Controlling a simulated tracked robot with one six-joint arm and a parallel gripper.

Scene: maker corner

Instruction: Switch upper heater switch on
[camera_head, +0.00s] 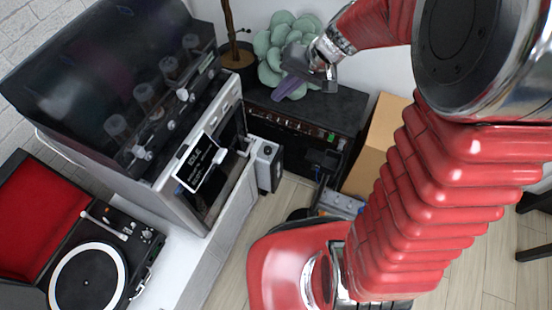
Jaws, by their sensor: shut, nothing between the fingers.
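My gripper (290,87) is at the top centre, with its purple fingers shut and empty. It points down and left, in front of the pale green plant and above the black box in the picture. I cannot tell which object is the heater, and no upper heater switch can be made out. The black box (345,107) has a row of small knobs and a small green light along its front panel (290,121). A small white and black unit (265,163) with a round dark spot stands beside the large grey machine (185,190).
The grey machine has a dark clear cover (100,75) and a small label board (197,162). A record player (90,275) is at lower left. A leafy plant (268,68) stands behind my gripper. A cardboard box (380,145) is right of the black box. Wooden floor (232,270) shows below.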

